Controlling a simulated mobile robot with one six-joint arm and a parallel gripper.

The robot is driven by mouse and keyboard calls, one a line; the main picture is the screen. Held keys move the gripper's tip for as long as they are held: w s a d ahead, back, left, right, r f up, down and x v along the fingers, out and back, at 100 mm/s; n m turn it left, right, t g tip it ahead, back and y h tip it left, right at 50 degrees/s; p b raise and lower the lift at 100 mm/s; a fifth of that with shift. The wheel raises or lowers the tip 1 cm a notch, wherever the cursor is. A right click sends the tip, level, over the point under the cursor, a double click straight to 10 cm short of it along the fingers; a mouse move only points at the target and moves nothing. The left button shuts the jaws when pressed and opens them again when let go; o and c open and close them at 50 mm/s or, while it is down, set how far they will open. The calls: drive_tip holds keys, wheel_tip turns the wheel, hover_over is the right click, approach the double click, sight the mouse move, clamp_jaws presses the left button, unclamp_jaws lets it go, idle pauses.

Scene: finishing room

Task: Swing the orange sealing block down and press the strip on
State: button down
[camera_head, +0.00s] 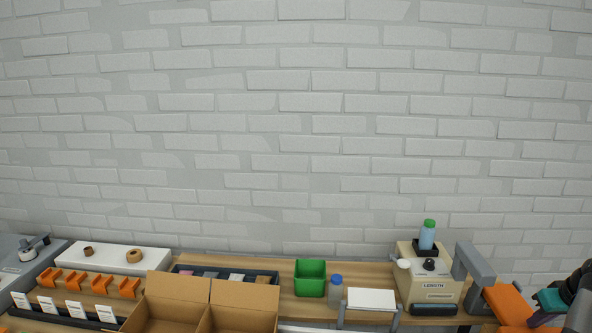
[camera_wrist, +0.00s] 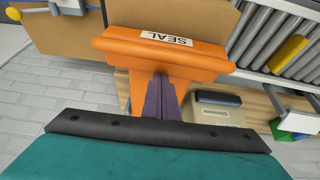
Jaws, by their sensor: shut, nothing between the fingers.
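The orange sealing block (camera_wrist: 165,52), with a white SEAL label, fills the upper middle of the wrist view. I cannot make out the strip.
A bottle with a green cap (camera_head: 427,236) stands on the machine. A green bin (camera_head: 310,278), a blue-capped bottle (camera_head: 335,290) and a cardboard box (camera_head: 160,318) are further left. Grey rollers (camera_wrist: 270,45) and a brown board (camera_wrist: 185,16) lie beyond the block in the wrist view.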

wheel_tip(320, 180, up, 7)
drive_tip(key=p, duration=0.4)
drive_tip(key=shift+p, duration=0.3)
idle(0.9)
drive_tip(key=shift+s+f, duration=0.1)
idle(0.3)
